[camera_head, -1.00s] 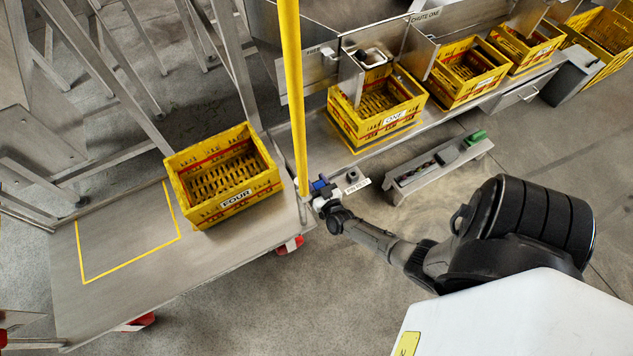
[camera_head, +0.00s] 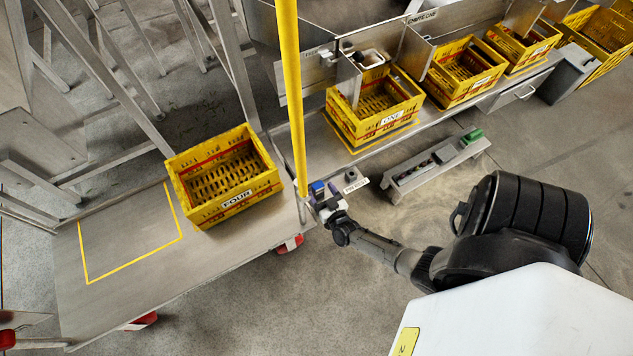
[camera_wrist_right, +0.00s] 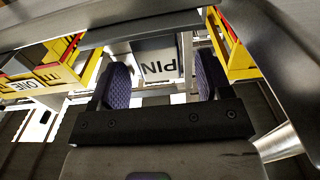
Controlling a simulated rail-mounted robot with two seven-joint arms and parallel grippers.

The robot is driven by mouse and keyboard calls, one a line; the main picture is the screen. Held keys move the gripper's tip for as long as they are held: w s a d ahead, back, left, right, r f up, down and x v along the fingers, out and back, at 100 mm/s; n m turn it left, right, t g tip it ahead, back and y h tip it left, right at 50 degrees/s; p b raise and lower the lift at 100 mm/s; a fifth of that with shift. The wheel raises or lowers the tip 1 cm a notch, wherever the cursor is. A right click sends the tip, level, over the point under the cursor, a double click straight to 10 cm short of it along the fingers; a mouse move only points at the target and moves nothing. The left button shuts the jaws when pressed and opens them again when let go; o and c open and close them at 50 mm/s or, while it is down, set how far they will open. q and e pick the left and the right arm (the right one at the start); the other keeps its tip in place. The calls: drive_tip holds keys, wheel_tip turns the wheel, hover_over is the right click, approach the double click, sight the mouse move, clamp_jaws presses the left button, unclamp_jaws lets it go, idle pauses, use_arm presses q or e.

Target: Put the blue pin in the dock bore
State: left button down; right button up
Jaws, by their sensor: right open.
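My right gripper (camera_head: 326,190) is open at the front edge of the bench, beside the foot of the yellow post. In the right wrist view its two purple-padded fingers (camera_wrist_right: 160,82) stand apart with no pin visible between them. A light plate reading "PIN" (camera_wrist_right: 158,64) shows upside down beyond that gap. In the head view a small bright blue patch (camera_head: 317,187) is at the fingertips; I cannot tell whether it is the blue pin or a finger pad. A small grey block with a dark top (camera_head: 351,174) stands behind a white label (camera_head: 356,186); the dock bore is not clearly visible.
The yellow post (camera_head: 292,100) rises close to my right gripper. Crate FOUR (camera_head: 238,200) stands on the left bench, crate ONE (camera_head: 393,122) behind to the right. A narrow tray (camera_head: 405,188) with several small items lies right of the gripper. The yellow-outlined area (camera_head: 130,240) is clear.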

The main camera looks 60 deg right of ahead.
drive_tip(key=p+v, duration=0.2)
drive_tip(key=v, duration=0.7)
drive_tip(key=shift+s, duration=0.2)
drive_tip(key=shift+w+f, duration=0.1)
